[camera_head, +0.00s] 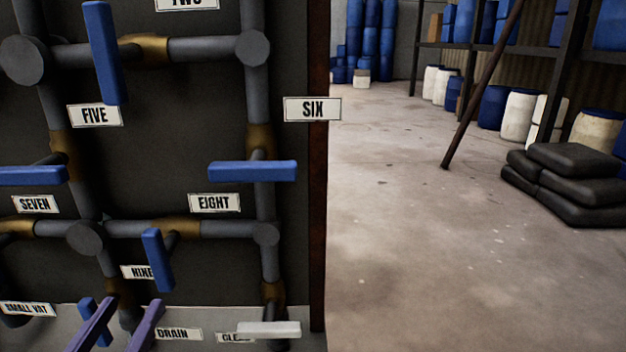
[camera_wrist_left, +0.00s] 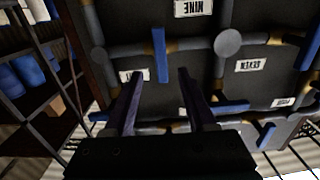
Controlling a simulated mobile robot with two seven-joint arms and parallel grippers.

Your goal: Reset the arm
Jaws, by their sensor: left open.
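My left gripper (camera_head: 134,301) shows as two purple fingers at the bottom left of the head view. Its fingers are apart with nothing between them. In the left wrist view, which looks upside down, the two fingers (camera_wrist_left: 159,78) point at the valve panel. A blue valve handle (camera_wrist_left: 160,54) stands upright beyond the gap between them. In the head view the blue handle by the NINE label (camera_head: 157,260) is just above the fingertips, and the left finger partly covers another blue handle (camera_head: 88,306). My right gripper is in neither view.
The dark panel carries grey pipes, brass fittings and several labelled blue handles, such as the horizontal one above EIGHT (camera_head: 252,171). A white handle (camera_head: 268,329) is at its bottom right. Open floor (camera_head: 420,230) lies right of it, with black sacks (camera_head: 570,185) and shelved drums beyond.

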